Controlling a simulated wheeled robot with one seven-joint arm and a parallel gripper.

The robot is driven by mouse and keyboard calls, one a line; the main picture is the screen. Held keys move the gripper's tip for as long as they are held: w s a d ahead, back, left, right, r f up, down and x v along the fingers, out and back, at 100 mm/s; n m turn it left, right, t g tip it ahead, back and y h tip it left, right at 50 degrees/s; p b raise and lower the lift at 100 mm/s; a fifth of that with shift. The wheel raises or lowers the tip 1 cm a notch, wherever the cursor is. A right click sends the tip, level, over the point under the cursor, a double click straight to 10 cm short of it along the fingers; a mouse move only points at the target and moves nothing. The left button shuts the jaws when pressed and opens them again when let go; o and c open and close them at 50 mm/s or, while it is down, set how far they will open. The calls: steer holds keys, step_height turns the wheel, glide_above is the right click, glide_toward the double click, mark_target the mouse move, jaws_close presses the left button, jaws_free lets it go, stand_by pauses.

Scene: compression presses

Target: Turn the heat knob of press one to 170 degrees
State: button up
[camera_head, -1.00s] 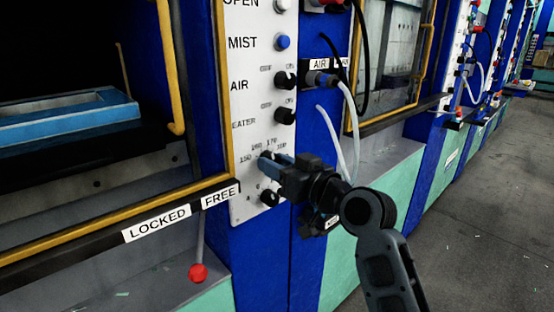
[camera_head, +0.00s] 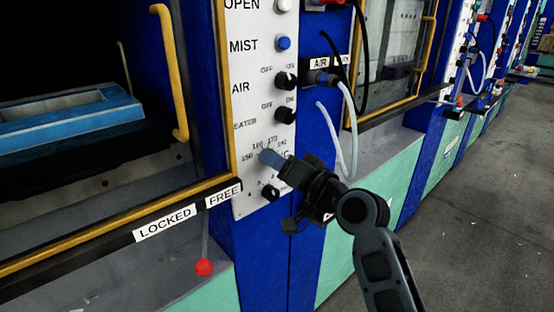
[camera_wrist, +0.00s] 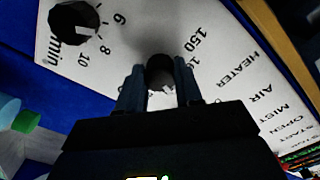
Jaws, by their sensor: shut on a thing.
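The heat knob (camera_wrist: 160,72) is a dark round knob on the white control panel (camera_head: 250,208) of the nearest press. In the wrist view it sits between the two fingers of my gripper (camera_wrist: 160,85), which is shut on it. Printed numbers 150 and 160 show beside it. In the head view my gripper (camera_head: 268,158) reaches the panel from the right, just below the 150 to 180 scale (camera_head: 265,144). The knob is hidden there behind the fingers, and its pointer setting cannot be read.
A black timer knob (camera_head: 270,192) sits just below; it also shows in the wrist view (camera_wrist: 74,20). Above are the heater knob (camera_head: 286,115), the air knob (camera_head: 285,81) and the blue mist button (camera_head: 284,43). A red-tipped lever (camera_head: 204,267) stands at lower left.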

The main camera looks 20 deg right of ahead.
steer(key=shift+f, duration=0.1)
stand_by(0.3)
steer(key=o, duration=1)
steer(key=shift+o, duration=0.2)
steer(key=b+v, duration=0.1)
steer(key=v, duration=0.6)
steer(key=shift+s+d, duration=0.15)
steer(key=shift+s, duration=0.2)
steer(key=s+f+g+h, duration=0.1)
steer(key=s+f+h, duration=0.2)
steer(key=s+f, duration=0.6)
steer(key=s+f+g+h, duration=0.1)
steer(key=s+f+h, duration=0.1)
steer(key=s+f, duration=0.65)
steer(key=s+a+r+n, duration=0.1)
steer(key=s+r+n, duration=0.1)
steer(key=s, duration=1)
steer(key=s+a+r+n, duration=0.1)
steer(key=s+r+n, duration=0.2)
steer(key=s, duration=1)
steer(key=shift+r+h, duration=0.3)
steer(key=shift+r, duration=0.3)
